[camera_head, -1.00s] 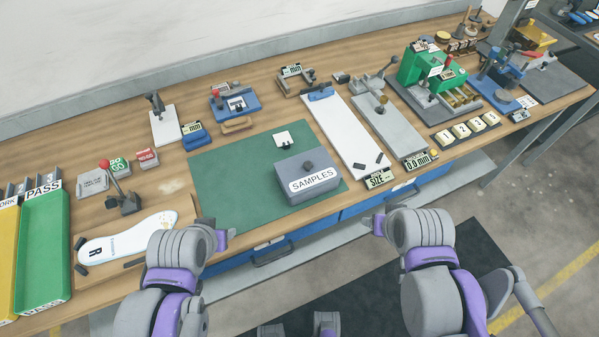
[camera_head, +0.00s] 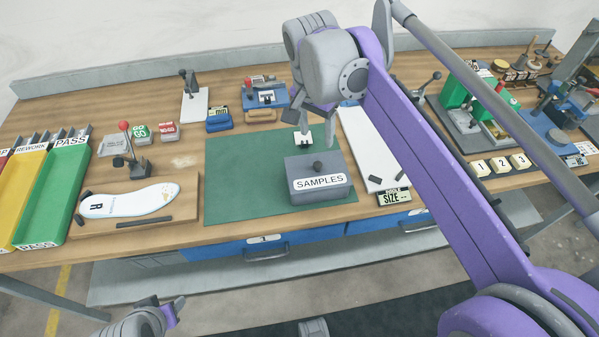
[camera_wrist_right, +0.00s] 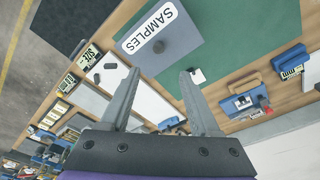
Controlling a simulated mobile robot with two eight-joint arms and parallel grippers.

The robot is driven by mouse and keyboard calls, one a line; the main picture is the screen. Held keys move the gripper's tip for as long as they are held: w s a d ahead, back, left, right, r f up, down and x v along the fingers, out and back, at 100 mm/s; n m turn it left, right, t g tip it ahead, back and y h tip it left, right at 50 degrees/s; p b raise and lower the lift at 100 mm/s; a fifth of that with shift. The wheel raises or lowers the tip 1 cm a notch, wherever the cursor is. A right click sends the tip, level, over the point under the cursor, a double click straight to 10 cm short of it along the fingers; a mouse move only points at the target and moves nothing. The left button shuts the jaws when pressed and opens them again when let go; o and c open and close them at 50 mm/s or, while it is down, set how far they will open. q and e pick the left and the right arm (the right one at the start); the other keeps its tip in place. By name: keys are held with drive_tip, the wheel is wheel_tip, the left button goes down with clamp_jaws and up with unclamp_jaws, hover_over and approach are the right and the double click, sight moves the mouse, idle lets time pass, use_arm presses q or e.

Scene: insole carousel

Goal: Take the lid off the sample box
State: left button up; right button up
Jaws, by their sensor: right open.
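The grey sample box (camera_head: 322,190), with a white SAMPLES label, stands on the green mat (camera_head: 240,180).
A white board (camera_head: 372,160) with small dark pieces is to the right. An insole (camera_head: 130,201) on a wooden board and a green PASS tray (camera_head: 50,200) are at left. The mat left of the box is bare.

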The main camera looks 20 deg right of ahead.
sight(318, 164)
drive_tip(key=f, duration=0.4)
drive_tip(key=shift+w+d+f, duration=0.2)
drive_tip(key=shift+w+f, duration=0.05)
drive_tip(key=shift+f, duration=0.05)
drive_tip(key=shift+s+d+f+b, duration=0.1)
drive_tip(key=shift+d+f+b, duration=0.1)
drive_tip(key=shift+f, duration=1.35)
drive_tip(key=shift+s+d+f+b, duration=0.1)
drive_tip(key=shift+f+b, duration=0.1)
drive_tip(key=shift+f, duration=1.3)
drive_tip(key=shift+c, duration=0.3)
clamp_jaws()
